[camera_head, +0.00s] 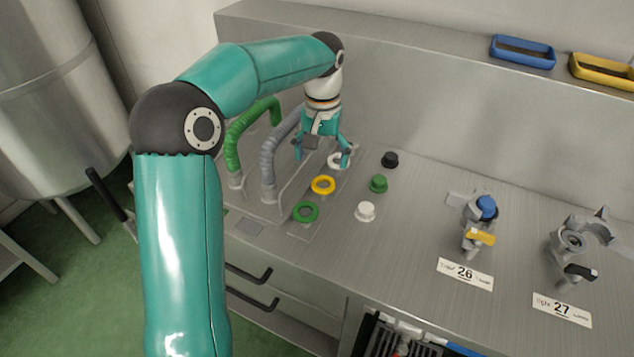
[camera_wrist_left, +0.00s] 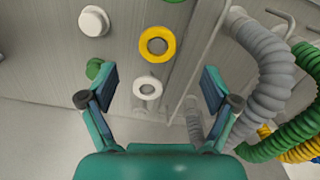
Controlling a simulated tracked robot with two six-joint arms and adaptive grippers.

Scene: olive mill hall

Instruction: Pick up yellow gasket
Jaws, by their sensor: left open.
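The yellow gasket (camera_head: 323,178) is a flat ring on the steel worktop, between a white ring (camera_head: 336,166) behind it and a green ring (camera_head: 305,220) in front. My left gripper (camera_head: 322,158) points down above the white ring, behind the yellow gasket, open and empty. In the left wrist view, the yellow gasket (camera_wrist_left: 169,46) lies above the open fingers (camera_wrist_left: 160,78). The white ring (camera_wrist_left: 138,89) shows between the fingers there. My right gripper is in neither view.
Green (camera_head: 233,150) and grey (camera_head: 267,163) hoses stand left of the rings. Black (camera_head: 390,159), green (camera_head: 379,183) and white (camera_head: 366,211) caps stand to the right. Valves (camera_head: 480,222) with number plates are farther right. Blue (camera_head: 522,51) and yellow (camera_head: 604,71) trays sit on the back ledge.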

